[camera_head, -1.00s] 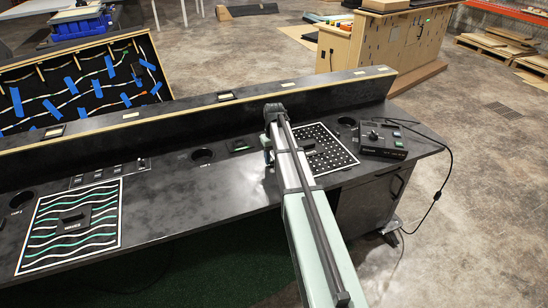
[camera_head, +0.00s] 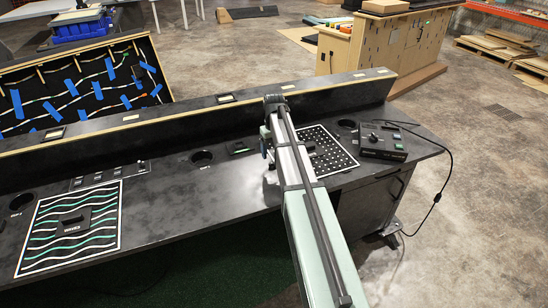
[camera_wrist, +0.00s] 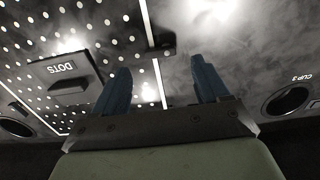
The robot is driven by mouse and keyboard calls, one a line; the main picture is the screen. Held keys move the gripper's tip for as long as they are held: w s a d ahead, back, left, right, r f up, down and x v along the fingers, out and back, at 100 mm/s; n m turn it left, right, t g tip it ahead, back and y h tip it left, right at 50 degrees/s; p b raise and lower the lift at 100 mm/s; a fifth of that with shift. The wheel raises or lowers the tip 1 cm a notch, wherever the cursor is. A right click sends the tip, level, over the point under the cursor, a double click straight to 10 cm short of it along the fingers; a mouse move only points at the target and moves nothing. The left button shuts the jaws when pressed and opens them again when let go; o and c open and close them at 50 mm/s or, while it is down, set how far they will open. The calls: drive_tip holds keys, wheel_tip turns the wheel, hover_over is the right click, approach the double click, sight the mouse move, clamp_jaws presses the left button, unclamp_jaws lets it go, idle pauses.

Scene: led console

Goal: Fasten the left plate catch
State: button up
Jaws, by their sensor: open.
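The left plate (camera_head: 48,256), black with white and green wavy lines and a raised dark label block (camera_head: 74,220), lies at the left of the console top. I cannot make out its catch in the head view. My gripper (camera_head: 265,145) is over the console beside the right plate, far to the right of the left plate, partly hidden by my arm. In the wrist view my gripper (camera_wrist: 158,72) has two blue fingers spread apart with nothing between them. A small dark bar (camera_wrist: 161,49) lies beyond the fingers, by the white edge of the dotted plate.
The dotted right plate (camera_head: 336,160), marked DOTS, also fills the left of the wrist view (camera_wrist: 25,48). A cup hole (camera_wrist: 287,101) marked CUP 3 is at right there. A control box (camera_head: 382,146) sits at the console's right end. A raised ledge (camera_head: 190,112) runs along the back.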

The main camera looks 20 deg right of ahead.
sight(273, 163)
wheel_tip(273, 163, up, 9)
idle(0.4)
drive_tip(key=shift+a, duration=0.1)
idle(0.3)
